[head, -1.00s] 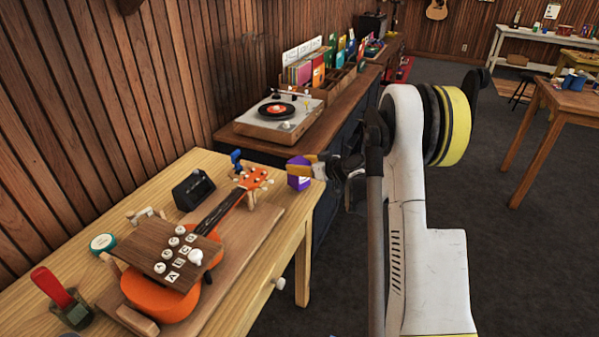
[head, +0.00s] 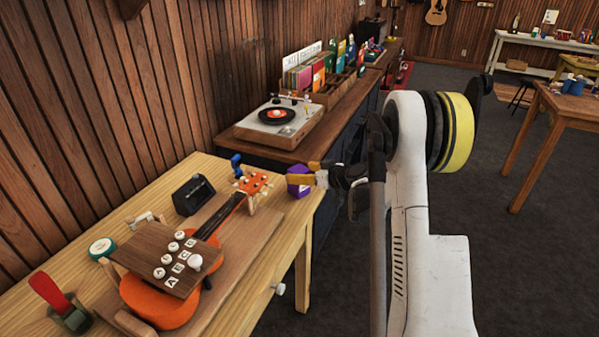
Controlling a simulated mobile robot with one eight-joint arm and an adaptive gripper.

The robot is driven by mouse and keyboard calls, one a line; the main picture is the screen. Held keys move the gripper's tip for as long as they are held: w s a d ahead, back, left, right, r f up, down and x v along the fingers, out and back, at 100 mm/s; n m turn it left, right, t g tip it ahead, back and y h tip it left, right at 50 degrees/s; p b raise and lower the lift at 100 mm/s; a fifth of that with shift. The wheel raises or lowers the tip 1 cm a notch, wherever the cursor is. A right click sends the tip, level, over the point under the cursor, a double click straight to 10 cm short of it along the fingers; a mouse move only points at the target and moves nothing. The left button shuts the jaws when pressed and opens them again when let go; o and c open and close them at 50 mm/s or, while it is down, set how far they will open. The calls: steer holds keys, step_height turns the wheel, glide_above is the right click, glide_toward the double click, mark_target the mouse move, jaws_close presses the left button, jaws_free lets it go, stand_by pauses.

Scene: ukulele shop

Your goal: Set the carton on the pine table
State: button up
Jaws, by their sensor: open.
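The carton (head: 298,189) is a small purple box with a pale mark on its side. It appears to rest on the pine table (head: 262,262) near the far right corner, just right of the ukulele's headstock.
An orange ukulele (head: 160,300) lies in a wooden cradle on the table, with a lettered board (head: 168,262) over it. A black box (head: 194,195), a green-white tin (head: 102,247) and a red-handled tool (head: 52,293) stand nearby. Behind is a record-player counter (head: 275,151).

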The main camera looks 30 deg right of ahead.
steer(key=p+v, duration=0.3)
steer(key=v, duration=0.7)
steer(key=s+a+r+g, duration=0.2)
steer(key=s+a+r, duration=0.1)
steer(key=a, duration=0.3)
steer(key=s+a+r+m+g, duration=0.1)
steer(key=s+a+r, duration=0.3)
steer(key=a, duration=0.2)
steer(key=s+a+r+g, duration=0.2)
steer(key=s+a+r, duration=0.1)
steer(key=a, duration=0.3)
steer(key=s+a+m+h, duration=0.1)
steer(key=s+a, duration=0.2)
steer(key=s, duration=0.6)
steer(key=s+a+m+g+h, duration=0.1)
steer(key=s+a+h, duration=0.1)
steer(key=s, duration=0.7)
steer(key=shift+s+a+r+h, duration=0.3)
steer(key=shift+s+a+r, duration=0.1)
steer(key=shift+a, duration=0.2)
